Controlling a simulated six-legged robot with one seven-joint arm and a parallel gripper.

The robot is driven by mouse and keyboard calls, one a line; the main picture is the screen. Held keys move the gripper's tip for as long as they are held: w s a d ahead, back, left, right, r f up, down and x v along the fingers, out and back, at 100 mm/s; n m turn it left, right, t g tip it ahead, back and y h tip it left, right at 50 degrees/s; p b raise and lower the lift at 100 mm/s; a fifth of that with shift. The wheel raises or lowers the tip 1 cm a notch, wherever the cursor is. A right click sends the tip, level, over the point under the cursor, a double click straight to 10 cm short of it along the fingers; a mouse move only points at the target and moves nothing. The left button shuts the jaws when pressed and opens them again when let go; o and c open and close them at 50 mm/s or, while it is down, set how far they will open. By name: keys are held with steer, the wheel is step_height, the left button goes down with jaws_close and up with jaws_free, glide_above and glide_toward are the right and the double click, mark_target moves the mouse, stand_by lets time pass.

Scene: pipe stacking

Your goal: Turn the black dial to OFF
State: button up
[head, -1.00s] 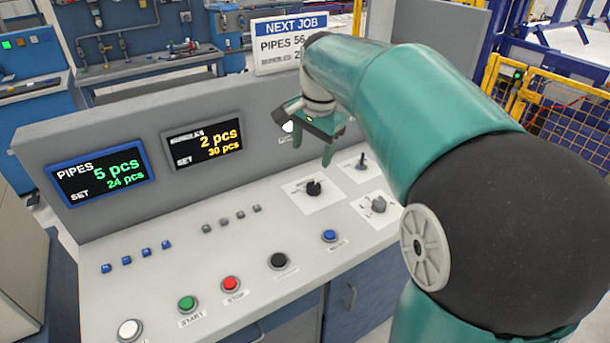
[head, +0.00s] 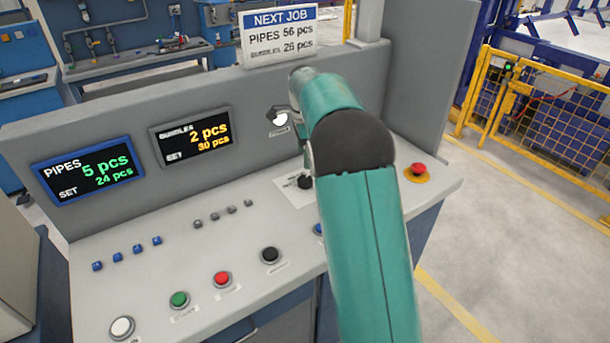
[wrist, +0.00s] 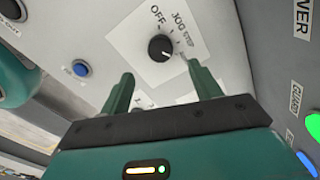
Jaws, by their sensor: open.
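The black dial (wrist: 161,48) sits on a white plate marked OFF, JOG and STEP in the wrist view. I cannot tell clearly which mark it points at. In the head view the dial (head: 305,182) shows just left of my arm. My gripper (wrist: 162,78) is open and empty, its two green fingers spread apart. In the wrist view the dial appears ahead of the fingertips, roughly between them, with no visible contact. In the head view my arm mostly hides the gripper.
A blue button (wrist: 81,69) lies left of the dial in the wrist view. Black (head: 270,255), red (head: 222,279) and green (head: 179,299) buttons line the panel front. A red emergency button (head: 417,169) is right of my arm. The upright display wall (head: 245,100) stands behind.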

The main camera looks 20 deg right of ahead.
mark_target(305, 179)
step_height(305, 179, down, 9)
steer(key=shift+r, duration=0.2)
steer(key=shift+c, duration=0.2)
steer(key=c, duration=0.9)
